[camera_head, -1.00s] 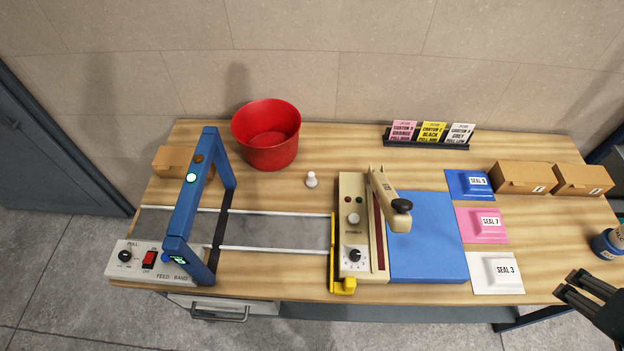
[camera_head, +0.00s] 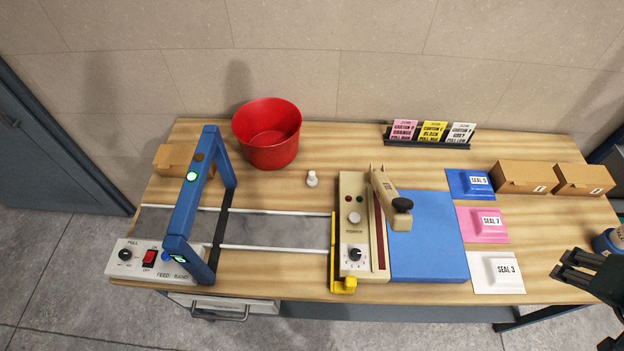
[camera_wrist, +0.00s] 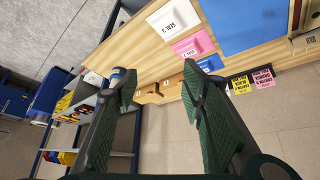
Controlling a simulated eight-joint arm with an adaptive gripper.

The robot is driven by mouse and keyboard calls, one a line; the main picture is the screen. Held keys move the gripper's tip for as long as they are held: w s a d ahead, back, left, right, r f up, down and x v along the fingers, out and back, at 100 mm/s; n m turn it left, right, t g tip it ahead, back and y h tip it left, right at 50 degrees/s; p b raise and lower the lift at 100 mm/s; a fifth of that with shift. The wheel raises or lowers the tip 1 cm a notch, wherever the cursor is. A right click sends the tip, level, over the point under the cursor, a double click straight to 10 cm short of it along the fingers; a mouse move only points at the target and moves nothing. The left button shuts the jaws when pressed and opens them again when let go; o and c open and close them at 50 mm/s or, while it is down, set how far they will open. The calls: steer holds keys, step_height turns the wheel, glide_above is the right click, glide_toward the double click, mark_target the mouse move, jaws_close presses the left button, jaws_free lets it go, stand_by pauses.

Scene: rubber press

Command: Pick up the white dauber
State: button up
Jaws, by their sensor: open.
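The white dauber (camera_head: 312,178) is a small white knobbed piece standing on the wooden table, behind the feed band and to the right of the red bucket. My gripper (camera_head: 560,267) is at the right edge of the head view, in front of the table's right end and far from the dauber. In the wrist view my gripper (camera_wrist: 160,85) shows two dark green fingers spread apart with nothing between them. The dauber does not show in the wrist view.
A beige press (camera_head: 362,262) with a lever and a blue pad (camera_head: 432,250) stand mid-table. A blue arch (camera_head: 187,205) spans the feed band (camera_head: 275,232). The red bucket (camera_head: 268,150) stands left of the dauber. Seals, cartons (camera_head: 522,178) and a card rack (camera_head: 427,143) are at right.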

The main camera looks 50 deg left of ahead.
steer(key=w+a+f+n+g, duration=0.1)
steer(key=w+a+f+n, duration=0.15)
steer(key=a, duration=0.95)
steer(key=w+a+f+n+g+y+b, duration=0.1)
steer(key=w+a+f+n+g, duration=0.2)
steer(key=a, duration=0.8)
steer(key=w+a+f+n, duration=0.1)
steer(key=w+a+n, duration=0.25)
steer(key=a, duration=0.85)
steer(key=n+g+h+b, duration=0.1)
steer(key=n+g+h, duration=0.15)
steer(key=n, duration=0.35)
glide_above(312, 173)
steer(key=shift+y, duration=0.45)
steer(key=f, duration=1.8)
steer(key=shift+w+d+f, duration=0.15)
steer(key=shift+w+d, duration=0.1)
steer(key=shift+w, duration=0.05)
steer(key=shift+s+a+f, duration=0.15)
steer(key=shift+s+a, duration=0.05)
steer(key=shift+s, duration=0.05)
steer(key=shift+f, duration=0.1)
steer(key=shift+f, duration=1.2)
steer(key=shift+f, duration=0.15)
steer(key=shift+f, duration=2.5)
